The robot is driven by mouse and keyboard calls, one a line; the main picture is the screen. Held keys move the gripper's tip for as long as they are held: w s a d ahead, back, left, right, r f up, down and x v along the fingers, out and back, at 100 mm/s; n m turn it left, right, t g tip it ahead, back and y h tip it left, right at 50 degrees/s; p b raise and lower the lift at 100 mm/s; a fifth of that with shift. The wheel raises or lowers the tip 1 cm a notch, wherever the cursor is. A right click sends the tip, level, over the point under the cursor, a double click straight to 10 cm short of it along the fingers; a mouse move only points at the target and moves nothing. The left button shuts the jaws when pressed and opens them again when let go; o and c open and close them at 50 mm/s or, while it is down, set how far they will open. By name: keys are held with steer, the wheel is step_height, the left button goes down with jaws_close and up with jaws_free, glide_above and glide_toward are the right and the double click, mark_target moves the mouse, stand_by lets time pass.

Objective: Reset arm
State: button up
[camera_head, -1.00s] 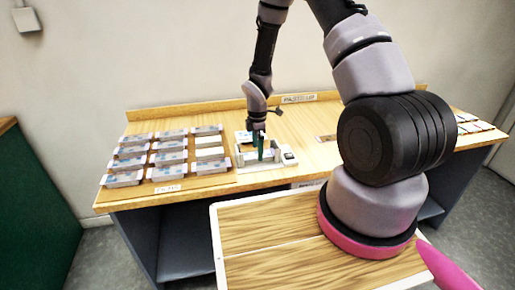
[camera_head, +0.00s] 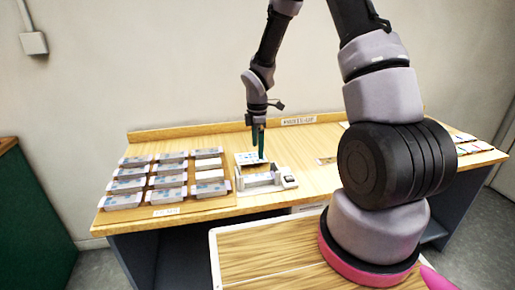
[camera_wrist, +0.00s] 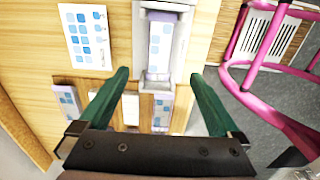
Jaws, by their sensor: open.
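My gripper (camera_head: 259,156) hangs over the table, above and slightly behind a white-and-grey holder (camera_head: 262,181). In the wrist view its two green fingers (camera_wrist: 159,75) are spread wide with nothing between the tips. The holder (camera_wrist: 165,5) shows just beyond the fingertips, with a white and lilac box with blue squares (camera_wrist: 160,42) inside it. The gripper appears clear of the holder. My arm rises from the fingers and bends back toward my base.
Rows of white and lilac boxes (camera_head: 167,180) lie on the wooden table (camera_head: 318,140) to the left. A sheet with blue squares (camera_wrist: 85,37) lies beside the holder. A pink tubular frame (camera_wrist: 262,60) shows at the wrist view's right. A wall stands behind the table.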

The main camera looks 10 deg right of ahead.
steer(key=s+d+r+m+t, duration=0.1)
steer(key=s+d+r+m, duration=0.3)
steer(key=r, duration=0.6)
steer(key=s+d+r+m+t, duration=0.1)
steer(key=r+m+t, duration=0.1)
steer(key=r+m, duration=0.65)
steer(key=s+r+m+t+y, duration=0.2)
steer(key=s+r+m+t, duration=0.2)
steer(key=s+r+m, duration=0.5)
steer(key=s+r, duration=0.7)
steer(key=s, duration=0.1)
steer(key=shift+s+d+r+m, duration=0.15)
steer(key=shift+d+r+m, duration=0.2)
steer(key=shift+d, duration=0.05)
